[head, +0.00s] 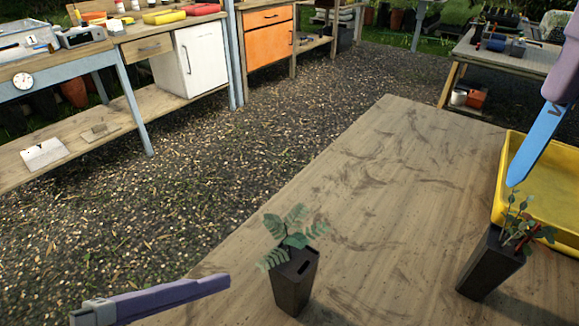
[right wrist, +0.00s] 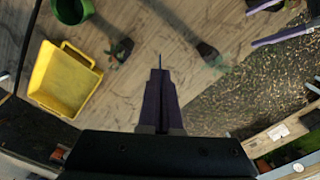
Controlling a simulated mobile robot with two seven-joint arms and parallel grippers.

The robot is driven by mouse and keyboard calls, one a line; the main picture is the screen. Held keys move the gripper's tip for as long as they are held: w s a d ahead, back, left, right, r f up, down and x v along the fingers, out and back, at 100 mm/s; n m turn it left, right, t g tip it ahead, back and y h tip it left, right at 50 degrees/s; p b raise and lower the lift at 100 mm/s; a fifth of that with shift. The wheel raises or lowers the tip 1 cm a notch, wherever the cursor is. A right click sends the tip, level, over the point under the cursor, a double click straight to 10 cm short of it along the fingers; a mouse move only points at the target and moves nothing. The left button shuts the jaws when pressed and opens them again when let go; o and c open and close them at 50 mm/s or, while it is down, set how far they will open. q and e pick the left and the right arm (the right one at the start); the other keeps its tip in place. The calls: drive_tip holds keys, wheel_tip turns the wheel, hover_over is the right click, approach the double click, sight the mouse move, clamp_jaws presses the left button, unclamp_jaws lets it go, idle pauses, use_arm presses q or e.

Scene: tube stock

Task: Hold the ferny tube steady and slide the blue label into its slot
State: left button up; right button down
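The ferny tube (head: 292,285) is a dark square pot with fern fronds, standing upright near the table's front edge. A dark slot shows near its top. It also shows in the right wrist view (right wrist: 208,52). The blue label (head: 541,140) points downward from my right gripper (head: 559,88), high at the right, well apart from the ferny tube. In the right wrist view my right gripper (right wrist: 160,78) is shut, with the label's thin edge (right wrist: 160,61) between its fingertips. My left gripper (head: 222,284) is left of the ferny tube, not touching it; its fingers (right wrist: 272,22) are spread and empty.
A second dark tube (head: 488,266) with a different, reddish-stemmed plant stands at the right, beside a yellow tray (head: 545,197). A green container (right wrist: 72,10) shows in the right wrist view. The table (head: 400,190) between the tubes is clear. Benches stand beyond the gravel.

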sight(281, 276)
wheel_tip(281, 276, down, 3)
drive_tip(key=shift+r+b, duration=0.1)
drive_tip(key=shift+b, duration=0.85)
drive_tip(key=shift+f+b, duration=0.55)
use_arm(q)
drive_tip(key=w+d+f+n+t, duration=0.1)
drive_tip(key=w+d+f+n, duration=0.1)
drive_tip(key=w+n, duration=0.1)
drive_tip(key=w+d+f+n+t, duration=0.1)
drive_tip(key=w+d+f+n, duration=0.1)
drive_tip(key=w+n, duration=0.2)
drive_tip(key=w+d+f+n+t, duration=0.1)
drive_tip(key=w+d+f+n, duration=0.2)
drive_tip(key=w+n, duration=0.1)
drive_tip(key=shift+w+n+h, duration=0.25)
drive_tip(key=shift+n+h, duration=0.15)
drive_tip(key=shift+n, duration=0.1)
drive_tip(key=shift+f, duration=0.1)
use_arm(e)
drive_tip(key=w+a+f+n, duration=0.2)
drive_tip(key=a+n, duration=1.3)
drive_tip(key=n, duration=0.1)
drive_tip(key=shift+w+a+n, duration=0.15)
drive_tip(key=shift+w+n, duration=0.15)
drive_tip(key=shift+w, duration=0.1)
use_arm(q)
drive_tip(key=shift+c, duration=0.4)
clamp_jaws()
